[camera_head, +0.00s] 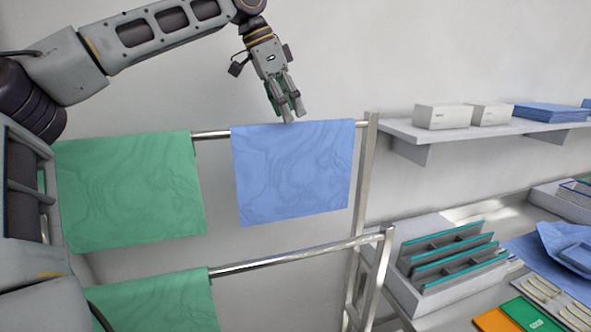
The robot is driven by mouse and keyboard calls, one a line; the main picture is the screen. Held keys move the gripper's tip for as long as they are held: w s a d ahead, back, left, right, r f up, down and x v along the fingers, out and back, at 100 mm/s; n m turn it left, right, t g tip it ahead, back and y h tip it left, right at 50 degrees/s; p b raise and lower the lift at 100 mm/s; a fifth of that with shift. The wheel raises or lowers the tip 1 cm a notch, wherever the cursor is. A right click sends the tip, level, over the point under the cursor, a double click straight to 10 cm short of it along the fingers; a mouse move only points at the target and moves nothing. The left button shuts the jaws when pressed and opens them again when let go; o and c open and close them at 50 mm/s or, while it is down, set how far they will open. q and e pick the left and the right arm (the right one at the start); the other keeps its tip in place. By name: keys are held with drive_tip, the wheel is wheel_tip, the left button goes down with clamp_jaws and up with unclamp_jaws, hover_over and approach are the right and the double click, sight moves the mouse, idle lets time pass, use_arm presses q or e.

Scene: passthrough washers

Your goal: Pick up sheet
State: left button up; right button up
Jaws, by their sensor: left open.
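A blue sheet (293,172) hangs over the upper rail of a metal rack, near its right end. A green sheet (130,190) hangs on the same rail to its left. Another green sheet (165,303) hangs on the lower rail. My left gripper (287,112) is open, pointing down at the top edge of the blue sheet. Its fingertips appear right at the rail; I cannot tell whether they touch the cloth. My right gripper is not in view.
The rack's post (364,180) stands right of the blue sheet. A wall shelf (480,131) holds white boxes (443,116) and folded blue cloth (551,112). Below, a counter carries a rack with teal-edged dividers (447,257) and a blue wrapped tray (570,246).

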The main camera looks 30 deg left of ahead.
sight(296, 128)
use_arm(q)
drive_tip(key=shift+d+f, duration=0.1)
drive_tip(key=shift+f, duration=0.2)
drive_tip(key=shift+p+x, duration=0.35)
drive_tip(key=shift+x, duration=2.1)
drive_tip(key=shift+s, duration=0.1)
drive_tip(key=shift+c, duration=0.3)
drive_tip(key=c, duration=1.2)
